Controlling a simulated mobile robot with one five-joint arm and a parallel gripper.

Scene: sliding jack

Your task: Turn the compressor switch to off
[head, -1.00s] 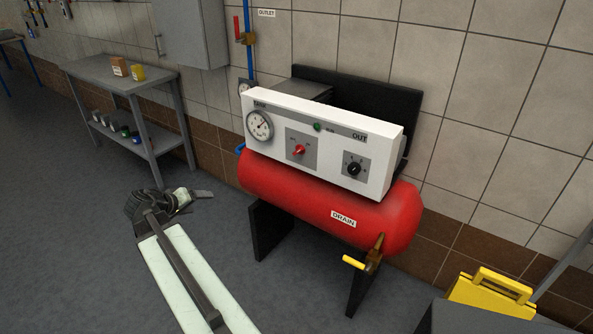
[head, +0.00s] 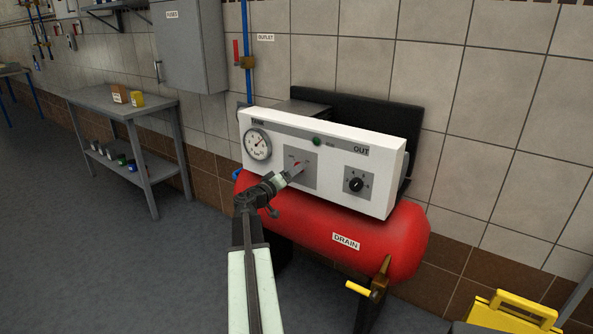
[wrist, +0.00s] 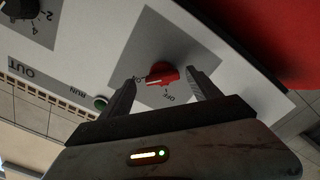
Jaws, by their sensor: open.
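The compressor has a white control panel (head: 330,190) above its red tank (head: 380,240). The red switch (wrist: 162,74) sits on a grey plate (wrist: 180,45) on the panel, with "OFF" lettering beside it. The wrist view is turned over. My gripper (wrist: 158,92) is open, its two fingers on either side of the switch, with nothing visibly clamped. I cannot tell whether the fingers touch the panel. In the head view, my gripper (head: 290,172) is at the panel and partly covers the switch (head: 298,164).
A black knob (head: 355,184) is right of the switch, and a gauge (head: 257,144) is left. A green run lamp (head: 317,141) is above. A yellow drain handle (head: 358,288) sticks out below. A grey table (head: 125,110) stands at the left, and a yellow case (head: 510,310) at lower right.

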